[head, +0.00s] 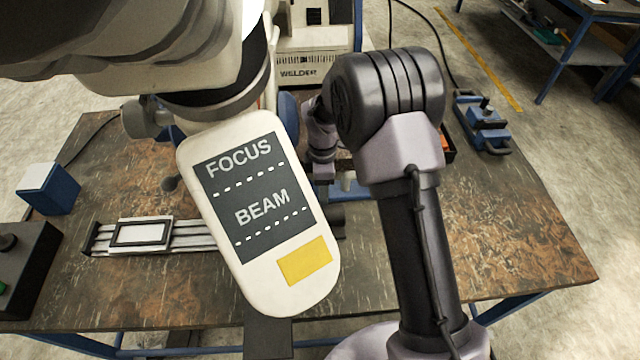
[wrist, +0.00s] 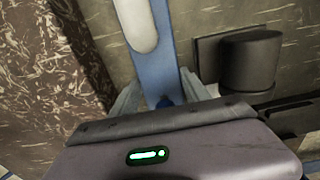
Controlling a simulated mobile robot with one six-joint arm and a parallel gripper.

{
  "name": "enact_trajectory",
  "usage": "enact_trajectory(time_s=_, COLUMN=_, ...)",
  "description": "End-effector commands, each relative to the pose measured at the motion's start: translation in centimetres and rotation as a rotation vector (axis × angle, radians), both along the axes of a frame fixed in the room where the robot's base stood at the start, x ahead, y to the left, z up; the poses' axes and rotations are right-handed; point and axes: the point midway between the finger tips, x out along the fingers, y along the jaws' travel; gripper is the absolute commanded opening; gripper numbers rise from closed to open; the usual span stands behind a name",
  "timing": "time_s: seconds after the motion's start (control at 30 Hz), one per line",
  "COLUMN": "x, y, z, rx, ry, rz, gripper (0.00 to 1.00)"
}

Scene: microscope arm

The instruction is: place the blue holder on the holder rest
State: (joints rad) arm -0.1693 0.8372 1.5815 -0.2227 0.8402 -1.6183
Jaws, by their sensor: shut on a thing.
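My gripper (wrist: 160,98) is shut on the blue holder (wrist: 158,62), a flat blue bar that runs up and away from between the grey fingers in the wrist view. A pale oblong piece (wrist: 135,22) overlaps the bar's far end. In the head view a bit of blue (head: 350,189) shows beside my wrist (head: 321,150); the fingertips there are mostly hidden behind the FOCUS/BEAM panel (head: 262,210). I cannot tell which thing is the holder rest; it may be hidden by the panel or my arm.
A rail stage with a framed white plate (head: 142,234) lies left on the worn workbench (head: 520,235). A blue block (head: 50,190) and a dark control box (head: 25,272) stand further left. A blue clamp-like tool (head: 486,128) lies back right. A dark cylinder (wrist: 251,62) stands near my gripper.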

Motion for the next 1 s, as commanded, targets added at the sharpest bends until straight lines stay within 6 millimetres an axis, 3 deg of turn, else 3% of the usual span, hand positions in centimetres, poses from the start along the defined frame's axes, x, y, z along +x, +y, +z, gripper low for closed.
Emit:
enact_trajectory(time_s=0.07, x=0.0, y=0.0, z=-0.2, rx=0.0, ry=-0.001, rz=0.0, gripper=0.0)
enact_trajectory(time_s=0.1, x=0.0, y=0.0, z=-0.3, rx=0.0, ry=0.001, rz=0.0, gripper=0.58)
enact_trajectory(time_s=0.2, x=0.0, y=0.0, z=-0.3, rx=0.0, ry=0.001, rz=0.0, gripper=0.76)
enact_trajectory(time_s=0.47, x=0.0, y=0.0, z=-0.3, rx=0.0, ry=0.001, rz=0.0, gripper=0.76)
enact_trajectory(time_s=0.57, x=0.0, y=0.0, z=0.7, rx=0.0, ry=-0.001, rz=0.0, gripper=0.76)
enact_trajectory(time_s=0.8, x=0.0, y=0.0, z=7.6, rx=0.001, ry=-0.002, rz=0.0, gripper=0.76)
enact_trajectory(time_s=1.0, x=0.0, y=0.0, z=11.4, rx=0.001, ry=0.0, rz=-0.001, gripper=0.76)
